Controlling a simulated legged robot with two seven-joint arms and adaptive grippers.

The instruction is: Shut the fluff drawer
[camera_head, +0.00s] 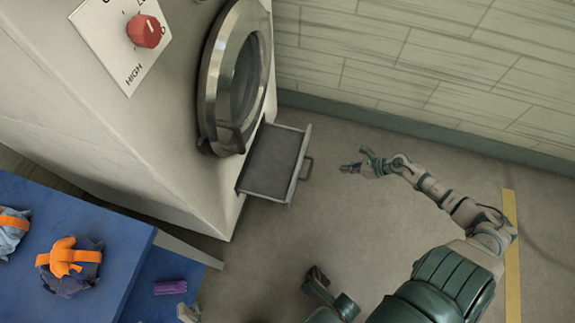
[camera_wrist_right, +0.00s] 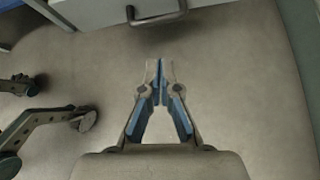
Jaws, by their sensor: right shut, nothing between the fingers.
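The fluff drawer (camera_head: 274,163) is a grey tray pulled out from the lower front of the white dryer. Its handle (camera_head: 307,169) is on the outer face, and it also shows at the top of the right wrist view (camera_wrist_right: 157,14). My right gripper (camera_head: 345,168) is to the right of the handle, apart from it, pointing toward the drawer. In the right wrist view its fingers (camera_wrist_right: 160,64) are together with nothing between them. My left gripper cannot be made out for certain in either view.
The round metal dryer door (camera_head: 215,85) sits above the drawer. A red knob (camera_head: 145,31) is on the dryer's panel. A blue table (camera_head: 65,215) with sling bags (camera_head: 70,264) stands at lower left, with a purple item (camera_head: 170,287) near it. The floor right of the drawer is clear.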

